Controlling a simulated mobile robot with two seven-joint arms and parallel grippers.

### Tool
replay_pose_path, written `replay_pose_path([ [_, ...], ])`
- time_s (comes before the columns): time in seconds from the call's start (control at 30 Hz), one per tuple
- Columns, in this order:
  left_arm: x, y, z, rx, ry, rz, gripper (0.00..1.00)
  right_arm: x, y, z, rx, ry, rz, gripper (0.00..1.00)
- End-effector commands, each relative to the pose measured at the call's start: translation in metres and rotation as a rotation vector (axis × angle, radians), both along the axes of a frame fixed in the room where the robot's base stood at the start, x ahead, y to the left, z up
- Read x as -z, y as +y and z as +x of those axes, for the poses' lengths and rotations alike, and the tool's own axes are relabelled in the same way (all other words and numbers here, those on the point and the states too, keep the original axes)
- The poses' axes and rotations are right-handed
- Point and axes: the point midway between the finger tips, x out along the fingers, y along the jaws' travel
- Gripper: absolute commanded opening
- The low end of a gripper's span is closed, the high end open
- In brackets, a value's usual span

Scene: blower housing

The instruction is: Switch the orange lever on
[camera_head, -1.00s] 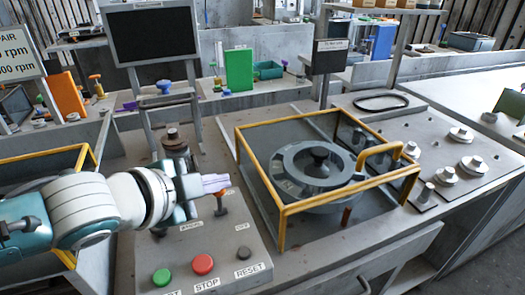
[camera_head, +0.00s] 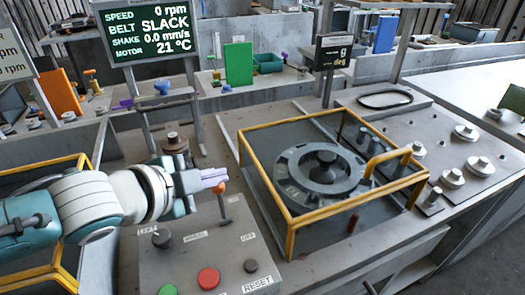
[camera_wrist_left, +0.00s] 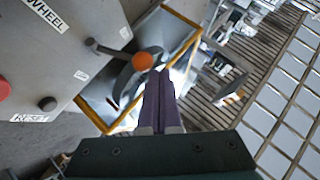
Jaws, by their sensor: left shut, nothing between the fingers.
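The orange lever (camera_head: 220,188) stands on the grey control panel (camera_head: 190,245), its orange knob up at the top of a dark stem. My left gripper (camera_head: 217,178) is shut and empty, its pale purple fingertips right beside the knob, just behind it. In the left wrist view, the orange knob (camera_wrist_left: 142,61) is next to the shut fingertips (camera_wrist_left: 160,74); I cannot tell whether they touch. The lit screen (camera_head: 150,32) reads speed 0 rpm and belt SLACK. My right gripper is not in view.
The panel also has a red stop button (camera_head: 208,278), a green button (camera_head: 167,290) and a dark knob (camera_head: 161,237). To the right, a yellow-framed guard (camera_head: 290,225) surrounds the blower housing (camera_head: 318,172). A small lit display (camera_head: 338,53) stands behind it.

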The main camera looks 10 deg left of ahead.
Motion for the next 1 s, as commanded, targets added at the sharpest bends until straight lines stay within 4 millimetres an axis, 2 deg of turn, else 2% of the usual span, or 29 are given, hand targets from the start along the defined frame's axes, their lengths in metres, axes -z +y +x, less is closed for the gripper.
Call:
replay_pose_path([
  [0.27, -0.002, -0.001, 0.0, 0.001, -0.001, -0.002, 0.0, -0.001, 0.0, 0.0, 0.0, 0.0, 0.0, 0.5],
  [0.6, -0.017, -0.001, 0.0, 0.0, -0.001, -0.002, 0.0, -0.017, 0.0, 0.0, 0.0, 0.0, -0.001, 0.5],
  [1.0, -0.019, -0.001, 0.0, 0.0, -0.001, -0.002, 0.0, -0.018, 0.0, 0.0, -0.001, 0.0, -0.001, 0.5],
])
